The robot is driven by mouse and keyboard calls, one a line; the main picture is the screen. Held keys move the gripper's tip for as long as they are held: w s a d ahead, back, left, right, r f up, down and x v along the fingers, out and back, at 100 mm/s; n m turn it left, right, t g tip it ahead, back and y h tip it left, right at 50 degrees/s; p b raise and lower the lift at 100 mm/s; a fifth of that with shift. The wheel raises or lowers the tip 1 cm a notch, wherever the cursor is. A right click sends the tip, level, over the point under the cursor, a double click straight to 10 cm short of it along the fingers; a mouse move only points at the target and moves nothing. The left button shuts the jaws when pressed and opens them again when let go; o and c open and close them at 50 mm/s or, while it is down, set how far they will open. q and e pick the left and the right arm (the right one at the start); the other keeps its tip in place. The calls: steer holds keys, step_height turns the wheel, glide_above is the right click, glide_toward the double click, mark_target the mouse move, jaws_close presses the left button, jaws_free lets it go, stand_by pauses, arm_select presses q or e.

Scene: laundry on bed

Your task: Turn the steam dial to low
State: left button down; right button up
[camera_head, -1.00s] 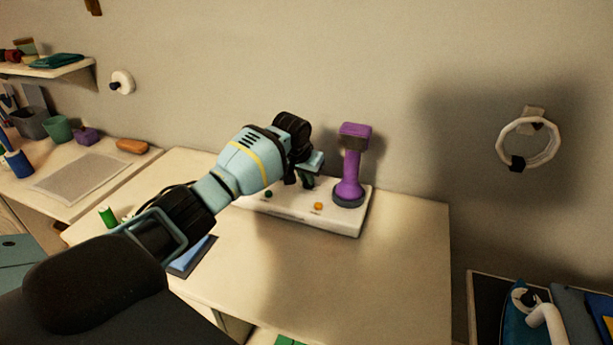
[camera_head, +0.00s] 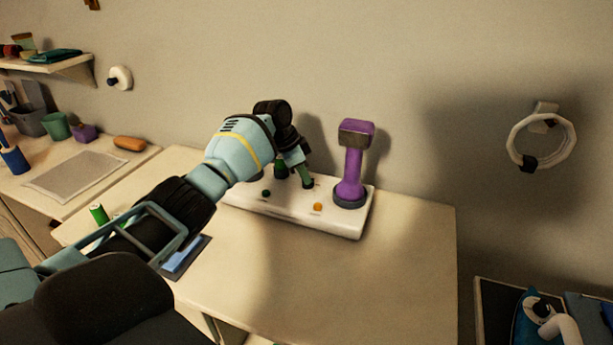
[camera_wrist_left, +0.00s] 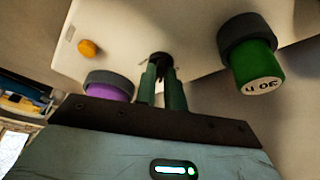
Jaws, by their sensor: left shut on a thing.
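The steam dial (camera_wrist_left: 160,59) is a small dark knob on a white base unit (camera_head: 335,224), which stands on the desk against the wall. My left gripper (camera_head: 307,184) reaches down to the unit from the left. In the left wrist view its two green fingers (camera_wrist_left: 163,84) are closed around the dial, hiding much of it. I cannot read the dial's setting. A purple handheld piece (camera_head: 351,170) stands upright on the right of the unit. A green cylinder (camera_wrist_left: 252,65) with a dark collar and lettering stands on the other side of the dial. My right gripper is not in view.
The desk (camera_head: 390,265) is clear in front and to the right. A white ring (camera_head: 541,143) hangs on the wall at right.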

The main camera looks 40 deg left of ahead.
arm_select(q)
steer(key=shift+m, duration=0.6)
steer(key=c, duration=1.5)
jaws_free()
steer(key=shift+v, duration=3.9)
steer(key=shift+w+a, duration=0.1)
steer(key=shift+w, duration=0.05)
